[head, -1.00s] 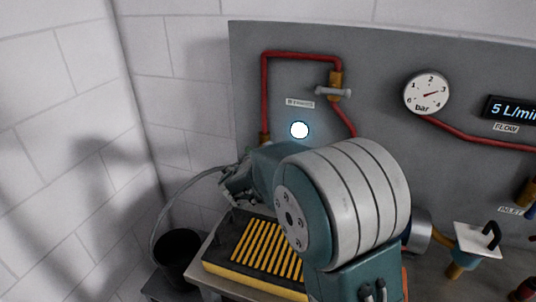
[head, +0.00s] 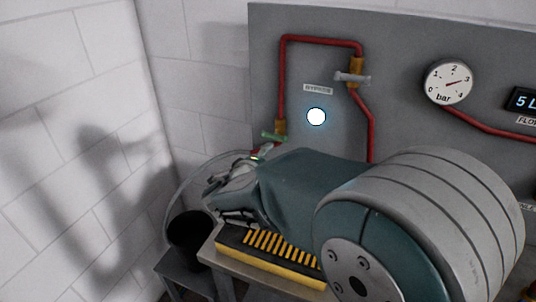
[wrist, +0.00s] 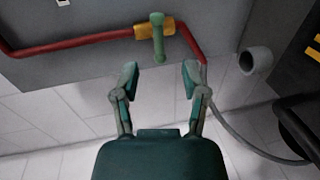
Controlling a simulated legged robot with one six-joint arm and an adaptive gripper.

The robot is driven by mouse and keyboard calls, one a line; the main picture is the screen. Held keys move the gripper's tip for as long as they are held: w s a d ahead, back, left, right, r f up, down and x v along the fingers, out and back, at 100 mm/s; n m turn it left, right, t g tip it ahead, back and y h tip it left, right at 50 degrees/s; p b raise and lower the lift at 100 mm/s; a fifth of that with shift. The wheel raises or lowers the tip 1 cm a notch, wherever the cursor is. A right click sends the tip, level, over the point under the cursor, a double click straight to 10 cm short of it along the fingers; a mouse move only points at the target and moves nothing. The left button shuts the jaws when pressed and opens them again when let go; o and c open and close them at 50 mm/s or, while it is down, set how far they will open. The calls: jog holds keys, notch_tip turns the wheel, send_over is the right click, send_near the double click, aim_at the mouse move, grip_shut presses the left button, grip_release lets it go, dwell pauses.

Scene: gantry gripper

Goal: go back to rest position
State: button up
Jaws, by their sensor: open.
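My gripper (wrist: 160,72) is open and empty in the wrist view, its two fingers apart. Ahead of the fingers is a green valve handle (wrist: 157,37) on a brass fitting (wrist: 140,30) in the red pipe; I see a gap between fingertips and handle. In the head view the green handle (head: 274,136) sits at the lower end of the pipe's left leg. My gripper (head: 228,192) is below and left of it, partly hidden by my own arm, which fills the lower right.
A grey panel (head: 225,25) is not clear of fittings: a BYPASS label (head: 318,90), grey-handled valve (head: 352,78) and pressure gauge (head: 448,82). Below my arm is a black and yellow slatted tray (head: 255,262). A black bucket (head: 190,240) stands at left by the white wall (head: 80,110).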

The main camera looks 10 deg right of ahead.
jog(key=s+d+m+g, duration=0.7)
jog(key=s+d, duration=0.3)
jog(key=s, duration=0.4)
jog(key=s+a+m+y, duration=0.2)
jog(key=s+y, duration=0.2)
jog(key=s, duration=0.2)
jog(key=s+a+m+y, duration=0.2)
jog(key=s+a+y, duration=0.1)
jog(key=s, duration=0.4)
jog(key=shift+a+f+y, duration=0.25)
jog(key=shift+a+y, duration=0.1)
jog(key=shift+y, duration=0.55)
